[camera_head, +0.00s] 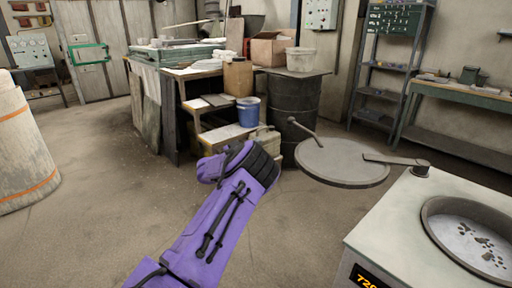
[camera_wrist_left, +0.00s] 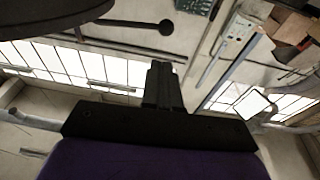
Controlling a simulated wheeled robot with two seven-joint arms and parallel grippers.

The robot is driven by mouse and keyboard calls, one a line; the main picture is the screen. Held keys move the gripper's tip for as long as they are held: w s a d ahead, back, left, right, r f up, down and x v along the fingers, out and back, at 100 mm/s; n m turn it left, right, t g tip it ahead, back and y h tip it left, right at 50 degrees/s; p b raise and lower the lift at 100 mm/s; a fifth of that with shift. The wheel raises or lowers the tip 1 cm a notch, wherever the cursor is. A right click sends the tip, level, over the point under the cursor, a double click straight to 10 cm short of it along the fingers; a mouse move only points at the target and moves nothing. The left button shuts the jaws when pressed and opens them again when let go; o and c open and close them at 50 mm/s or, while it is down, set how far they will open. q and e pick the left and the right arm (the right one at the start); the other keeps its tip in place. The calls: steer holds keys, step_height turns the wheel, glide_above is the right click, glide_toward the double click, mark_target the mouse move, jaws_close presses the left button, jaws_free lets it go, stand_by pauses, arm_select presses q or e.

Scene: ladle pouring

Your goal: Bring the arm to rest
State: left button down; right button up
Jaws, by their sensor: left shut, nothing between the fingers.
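My left arm, purple with black parts, rises from the bottom of the head view. Its wrist end and left gripper (camera_head: 240,162) stand over the bare floor, clear of the furnace and bench. I cannot make out the fingertips there. In the wrist view, the black fingers of the left gripper (camera_wrist_left: 161,82) are together, with nothing between them. My right gripper is not in view. No ladle is clearly seen in either view.
A furnace (camera_head: 408,222) with a round opening stands at the lower right; a round grey lid (camera_head: 342,160) is beside it. A black drum (camera_head: 292,105), a cluttered bench (camera_head: 150,90) and a blue bucket (camera_head: 248,111) stand behind.

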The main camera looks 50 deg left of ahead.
arm_select(q)
steer(key=s+a+f+n+g+y, duration=0.1)
steer(key=s+f+n+g+y, duration=0.3)
steer(key=f+y, duration=0.45)
steer(key=s+d+f+n+g, duration=0.1)
steer(key=s+d+f+g, duration=0.1)
steer(key=s+d+f, duration=0.3)
steer(key=s+d+f+n+g+p, duration=0.1)
steer(key=s+d+f+g, duration=0.1)
steer(key=f, duration=0.5)
steer(key=s+d+f+n+g, duration=0.1)
steer(key=s+d+f+g, duration=0.1)
steer(key=s+d+f, duration=0.3)
steer(key=s+d+f+g+h+p, duration=0.1)
steer(key=s+d+f+g+h, duration=0.1)
steer(key=s+d, duration=0.7)
steer(key=s+d+f+g+h, duration=0.2)
steer(key=s+d+f+g, duration=0.3)
steer(key=d, duration=0.8)
steer(key=s+f, duration=0.2)
steer(key=s, duration=0.2)
steer(key=shift+s+d+h+p, duration=0.15)
steer(key=shift+d+h+p, duration=0.1)
steer(key=shift+h+p, duration=0.1)
